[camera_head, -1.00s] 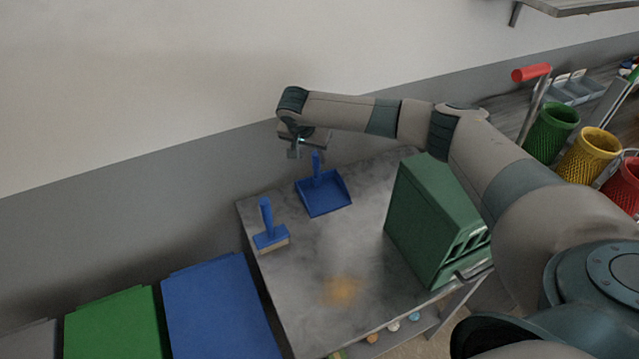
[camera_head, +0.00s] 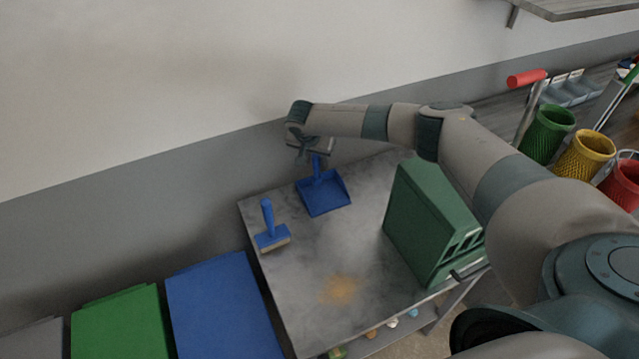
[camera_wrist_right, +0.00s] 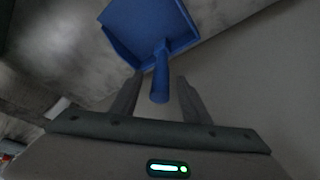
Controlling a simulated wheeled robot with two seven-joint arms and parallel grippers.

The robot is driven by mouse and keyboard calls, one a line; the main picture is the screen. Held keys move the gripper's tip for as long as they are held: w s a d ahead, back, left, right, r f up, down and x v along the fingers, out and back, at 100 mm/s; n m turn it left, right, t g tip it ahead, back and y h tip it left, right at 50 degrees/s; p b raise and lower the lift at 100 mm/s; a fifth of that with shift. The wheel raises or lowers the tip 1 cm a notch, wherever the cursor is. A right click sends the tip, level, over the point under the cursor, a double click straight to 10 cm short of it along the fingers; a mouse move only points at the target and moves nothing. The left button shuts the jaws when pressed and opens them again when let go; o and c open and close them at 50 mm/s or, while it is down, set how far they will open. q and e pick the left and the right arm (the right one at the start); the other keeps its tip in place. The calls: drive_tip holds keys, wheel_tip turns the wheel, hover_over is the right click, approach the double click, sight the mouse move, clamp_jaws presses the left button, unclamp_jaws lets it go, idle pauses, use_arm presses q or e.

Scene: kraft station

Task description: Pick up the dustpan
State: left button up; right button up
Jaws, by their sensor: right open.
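The blue dustpan (camera_head: 323,196) lies on the grey table (camera_head: 310,268) near its back edge, with its handle pointing up toward the wall. My right gripper (camera_head: 306,156) is at the top of that handle in the head view. In the right wrist view the dustpan (camera_wrist_right: 148,24) shows at the top, and its handle (camera_wrist_right: 160,78) reaches between the two fingers of my open right gripper (camera_wrist_right: 160,92). Gaps show on both sides of the handle, so the fingers do not grip it. My left gripper is not in view.
A blue hand brush (camera_head: 270,236) stands on the table left of the dustpan. A green box (camera_head: 425,220) stands on the right under my right arm. Blue (camera_head: 222,305) and green bins (camera_head: 118,322) are at lower left. The wall is close behind.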

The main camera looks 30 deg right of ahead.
clamp_jaws()
drive_tip(key=shift+r, duration=0.15)
drive_tip(key=shift+r+b, duration=0.6)
drive_tip(key=shift+r, duration=0.05)
wheel_tip(320, 180, up, 2)
drive_tip(key=shift+d+r+b, duration=0.15)
drive_tip(key=shift+r+b, duration=0.05)
drive_tip(key=shift+b, duration=0.5)
drive_tip(key=s+d+r+b, duration=0.3)
drive_tip(key=s+d+r, duration=0.4)
drive_tip(key=s, duration=0.1)
drive_tip(key=shift+s+d+b, duration=0.2)
drive_tip(key=shift+s+b, duration=0.2)
